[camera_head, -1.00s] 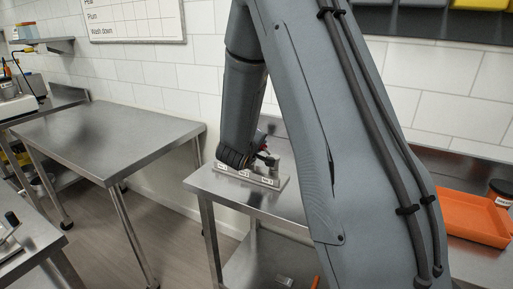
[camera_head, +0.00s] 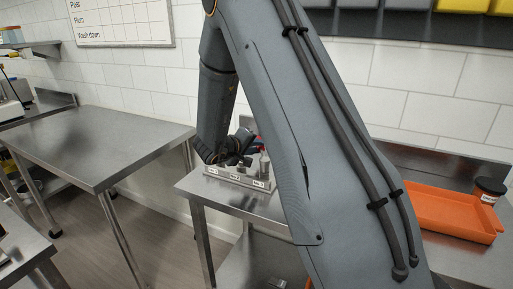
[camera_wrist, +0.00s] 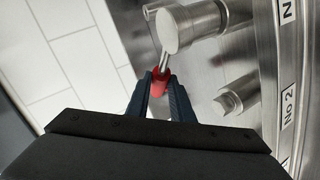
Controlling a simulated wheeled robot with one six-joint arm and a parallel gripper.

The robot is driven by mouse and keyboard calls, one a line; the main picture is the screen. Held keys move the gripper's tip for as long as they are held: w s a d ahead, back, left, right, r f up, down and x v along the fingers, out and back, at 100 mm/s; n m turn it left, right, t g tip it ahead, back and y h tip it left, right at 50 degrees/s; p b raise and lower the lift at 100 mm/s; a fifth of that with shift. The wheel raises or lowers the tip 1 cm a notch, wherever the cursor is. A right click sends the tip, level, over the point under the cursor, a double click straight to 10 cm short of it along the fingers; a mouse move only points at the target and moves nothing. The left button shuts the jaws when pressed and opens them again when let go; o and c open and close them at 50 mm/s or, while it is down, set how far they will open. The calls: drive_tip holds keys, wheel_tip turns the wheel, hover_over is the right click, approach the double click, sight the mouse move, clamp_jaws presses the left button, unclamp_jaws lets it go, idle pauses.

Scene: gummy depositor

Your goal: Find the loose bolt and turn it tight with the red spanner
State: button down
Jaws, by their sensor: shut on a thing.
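My gripper (camera_wrist: 159,78) is shut on the red handle of the spanner (camera_wrist: 157,89) in the wrist view. The spanner's steel shaft runs up to a thick round metal post (camera_wrist: 177,30); its working end is partly hidden there, and I cannot tell whether it touches. A smaller bolt-like metal part (camera_wrist: 236,97) stands clear of the spanner, beside the "No 2" label. In the head view, the metal fixture (camera_head: 232,180) with its numbered labels sits on the small steel table, and my wrist is just behind it. I cannot tell which bolt is loose.
An orange tray (camera_head: 452,212) and a dark-lidded jar (camera_head: 489,190) are at the right in the head view. A bare steel table (camera_head: 95,145) stands at the left, with a floor gap between the tables. A tiled wall is close behind the fixture.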

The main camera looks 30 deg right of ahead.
drive_tip(key=shift+r+p, duration=1.1)
drive_tip(key=shift+r, duration=0.05)
drive_tip(key=s+a+n+t+y, duration=0.1)
drive_tip(key=a+n+t+y, duration=0.1)
drive_tip(key=n+y, duration=0.1)
drive_tip(key=s+a+n+t+y, duration=0.1)
drive_tip(key=a+n+t+y, duration=0.1)
drive_tip(key=a+n+y, duration=0.1)
drive_tip(key=a+n+t+y, duration=0.2)
drive_tip(key=n+y, duration=0.2)
drive_tip(key=n, duration=0.1)
drive_tip(key=shift+s+a+t+y, duration=0.3)
drive_tip(key=shift+s+y, duration=0.1)
drive_tip(key=s+n+y, duration=0.1)
drive_tip(key=n+y, duration=0.1)
drive_tip(key=s+a+n+g+y, duration=0.1)
drive_tip(key=n+y, duration=0.1)
drive_tip(key=s+a+n+y, duration=0.1)
drive_tip(key=n+y, duration=0.1)
drive_tip(key=shift+s+a+y, duration=0.2)
drive_tip(key=shift+s+y, duration=0.1)
drive_tip(key=shift+s, duration=0.1)
drive_tip(key=shift+f, duration=0.1)
